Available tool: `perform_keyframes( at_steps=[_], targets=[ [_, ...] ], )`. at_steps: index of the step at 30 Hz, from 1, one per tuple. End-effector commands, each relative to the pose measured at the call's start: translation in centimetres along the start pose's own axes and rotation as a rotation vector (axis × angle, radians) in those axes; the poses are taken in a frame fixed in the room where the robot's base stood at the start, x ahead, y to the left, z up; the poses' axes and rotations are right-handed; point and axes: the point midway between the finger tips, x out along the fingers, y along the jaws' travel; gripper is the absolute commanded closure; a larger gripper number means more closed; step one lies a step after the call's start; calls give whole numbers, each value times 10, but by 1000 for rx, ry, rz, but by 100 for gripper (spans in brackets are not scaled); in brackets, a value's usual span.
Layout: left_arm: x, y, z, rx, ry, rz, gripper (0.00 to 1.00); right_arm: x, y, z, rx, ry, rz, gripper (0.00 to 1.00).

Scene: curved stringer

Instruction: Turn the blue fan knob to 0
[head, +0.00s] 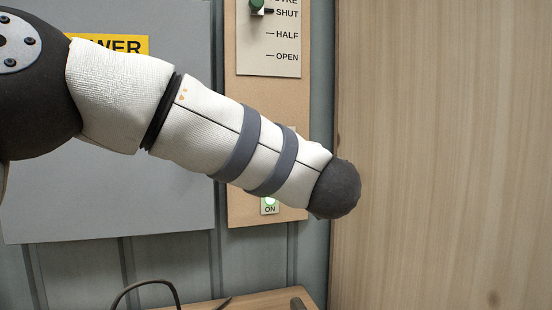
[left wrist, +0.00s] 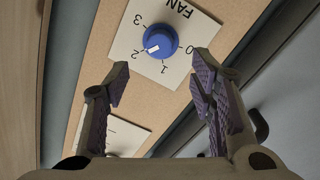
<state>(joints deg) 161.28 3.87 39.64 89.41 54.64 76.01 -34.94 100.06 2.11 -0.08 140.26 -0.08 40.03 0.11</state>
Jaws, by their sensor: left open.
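The blue fan knob (left wrist: 160,40) sits on a white plate marked FAN (left wrist: 176,62) in the left wrist view. Its white pointer mark points at about 2. The 0 mark is on the right side of the knob, past the 1. My left gripper (left wrist: 160,72) is open and empty, with its fingertips below and to either side of the knob in the picture; I see no contact. In the head view my left arm crosses the panel, and neither the fan knob nor the left gripper shows. My right gripper is in neither view.
A tan board (head: 290,95) carries a slider plate marked SHUT, HALF, OPEN, with a green knob (head: 257,6) near SHUT. A lit green ON switch (head: 270,205) is partly hidden by my arm. A grey cabinet (head: 110,200) is left, a wooden panel (head: 440,150) right.

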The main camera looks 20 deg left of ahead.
Motion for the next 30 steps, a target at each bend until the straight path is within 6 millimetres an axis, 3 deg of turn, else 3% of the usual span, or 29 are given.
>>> perform_keyframes(
  at_steps=[3, 9, 19, 25, 30],
  targets=[
    [32, -2, 4, 0, -3, -4, 50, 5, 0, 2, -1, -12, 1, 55],
    [63, -1, 4, 1, -4, 0, 50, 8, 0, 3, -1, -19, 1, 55],
    [69, 0, 1, 2, -2, 2, 50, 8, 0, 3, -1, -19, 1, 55],
    [68, 0, 2, 2, -2, 2, 95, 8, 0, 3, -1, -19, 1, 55],
    [68, 0, 2, 0, -2, 2, 98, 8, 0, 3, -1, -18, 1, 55]
  ],
)
